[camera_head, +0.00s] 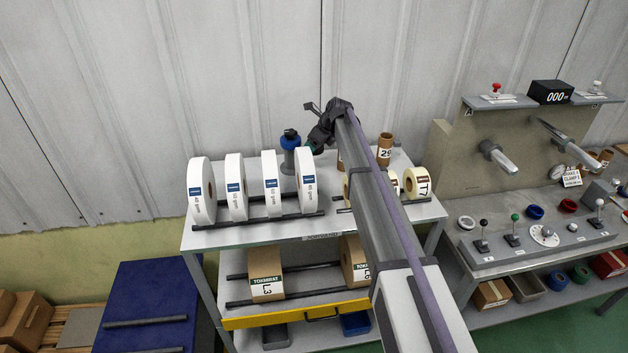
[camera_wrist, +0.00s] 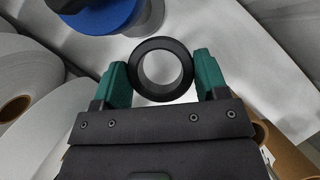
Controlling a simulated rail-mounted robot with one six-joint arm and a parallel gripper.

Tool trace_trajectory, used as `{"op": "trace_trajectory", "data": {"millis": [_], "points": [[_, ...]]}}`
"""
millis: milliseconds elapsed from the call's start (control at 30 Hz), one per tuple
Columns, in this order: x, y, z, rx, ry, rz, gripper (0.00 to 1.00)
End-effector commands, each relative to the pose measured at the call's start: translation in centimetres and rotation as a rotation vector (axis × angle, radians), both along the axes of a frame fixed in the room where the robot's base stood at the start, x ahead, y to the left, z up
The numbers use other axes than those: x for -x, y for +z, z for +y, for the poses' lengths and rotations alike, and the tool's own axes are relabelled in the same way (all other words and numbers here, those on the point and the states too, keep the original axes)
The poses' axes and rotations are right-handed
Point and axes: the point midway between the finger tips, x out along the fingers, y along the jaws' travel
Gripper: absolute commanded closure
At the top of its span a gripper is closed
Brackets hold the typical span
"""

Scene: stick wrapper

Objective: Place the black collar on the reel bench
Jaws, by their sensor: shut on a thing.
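My gripper (camera_wrist: 161,80) has green fingers on either side of the black collar (camera_wrist: 162,71), a plain ring whose open hole faces the wrist camera. The fingers are shut on it. In the head view my gripper (camera_head: 314,146) is over the back of the reel bench (camera_head: 425,212), just right of a grey post with blue and black rings (camera_head: 290,142). The held collar cannot be made out in that view. In the wrist view the collar is close to the blue ring (camera_wrist: 108,18), and I cannot tell its height above the bench.
Several white reels (camera_head: 235,187) stand upright at the left of the bench top. A brown tube (camera_head: 385,150) and smaller reels (camera_head: 416,184) are at the right. My arm hides part of the middle. A control bench (camera_head: 520,222) stands further right.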

Motion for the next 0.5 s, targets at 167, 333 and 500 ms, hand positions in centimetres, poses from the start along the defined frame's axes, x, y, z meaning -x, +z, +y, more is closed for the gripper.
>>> {"op": "trace_trajectory", "data": {"millis": [167, 333, 500], "points": [[0.0, -4.7, 0.0, 0.000, 0.000, 0.000, 0.59], [0.0, -4.9, 0.0, 0.000, 0.000, 0.000, 0.59], [0.0, -8.8, 0.0, 0.000, 0.000, 0.000, 0.59]]}}
